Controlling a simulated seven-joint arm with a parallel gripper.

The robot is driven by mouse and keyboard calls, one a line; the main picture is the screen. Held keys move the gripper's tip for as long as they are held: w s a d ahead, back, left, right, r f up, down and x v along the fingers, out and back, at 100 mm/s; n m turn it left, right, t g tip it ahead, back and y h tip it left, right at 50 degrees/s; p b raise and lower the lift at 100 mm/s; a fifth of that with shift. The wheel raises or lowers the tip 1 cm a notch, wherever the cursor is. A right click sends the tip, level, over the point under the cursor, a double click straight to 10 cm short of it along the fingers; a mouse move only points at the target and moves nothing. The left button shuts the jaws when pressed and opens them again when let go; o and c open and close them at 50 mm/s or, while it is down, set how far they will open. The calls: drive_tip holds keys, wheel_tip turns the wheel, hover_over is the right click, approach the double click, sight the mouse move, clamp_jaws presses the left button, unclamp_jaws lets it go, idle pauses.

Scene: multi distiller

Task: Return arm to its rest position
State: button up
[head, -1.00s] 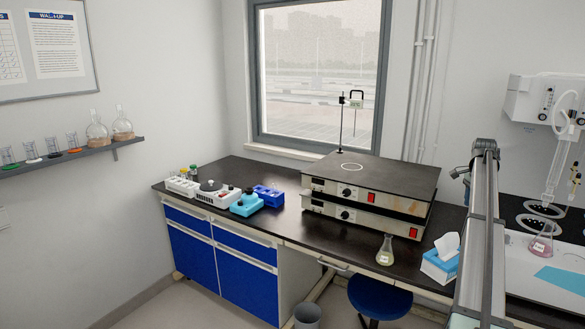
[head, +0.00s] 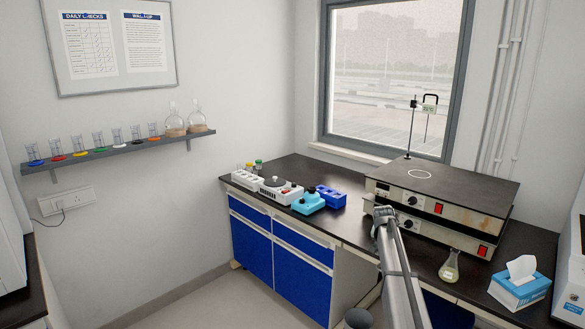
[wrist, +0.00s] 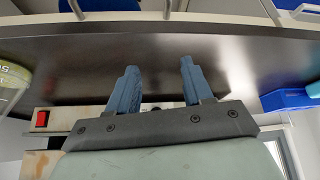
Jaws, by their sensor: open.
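My gripper shows in the wrist view (wrist: 157,80), with its two blue-grey fingers apart and nothing between them. That view appears upside down, and the fingers point toward the dark bench top (wrist: 230,60) and its front edge. In the head view my arm rises from the bottom, and its upper part stands in front of the bench, left of the flask (head: 450,266). The fingertips cannot be made out in the head view.
Stacked hotplates (head: 440,200) stand on the bench, with a tissue box (head: 520,285) at right. A blue rack (head: 331,197) and small devices sit at left. A wall shelf (head: 120,152) holds glassware. Open floor lies left of the cabinets (head: 250,245).

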drive_tip(key=s+a+f+n+t, duration=0.1)
drive_tip(key=a+f+n, duration=0.2)
drive_tip(key=a, duration=0.6)
drive_tip(key=s+a+f+n+t+y, duration=0.1)
drive_tip(key=a+f+n, duration=0.15)
drive_tip(key=a, duration=0.65)
drive_tip(key=s+a+f+n+t, duration=0.1)
drive_tip(key=a+f+n, duration=0.15)
drive_tip(key=a, duration=0.65)
drive_tip(key=s+a+f+n+y, duration=0.1)
drive_tip(key=s+a+f+n, duration=0.1)
drive_tip(key=s+a+f, duration=0.5)
drive_tip(key=s+d+f+m+g, duration=0.1)
drive_tip(key=s+d+f+g, duration=0.4)
drive_tip(key=s+f, duration=0.8)
drive_tip(key=s+d+f+m+g, duration=0.15)
drive_tip(key=s+d+f, duration=0.45)
drive_tip(key=s+f, duration=0.7)
drive_tip(key=s+d+g, duration=0.1)
drive_tip(key=s+g, duration=0.3)
drive_tip(key=s, duration=1.3)
drive_tip(key=s+d+f+m+g+y, duration=0.1)
drive_tip(key=s+g, duration=0.3)
drive_tip(key=s, duration=1.4)
drive_tip(key=shift+s+d+f, duration=0.2)
drive_tip(key=shift+d+f, duration=0.1)
drive_tip(key=shift+d, duration=0.5)
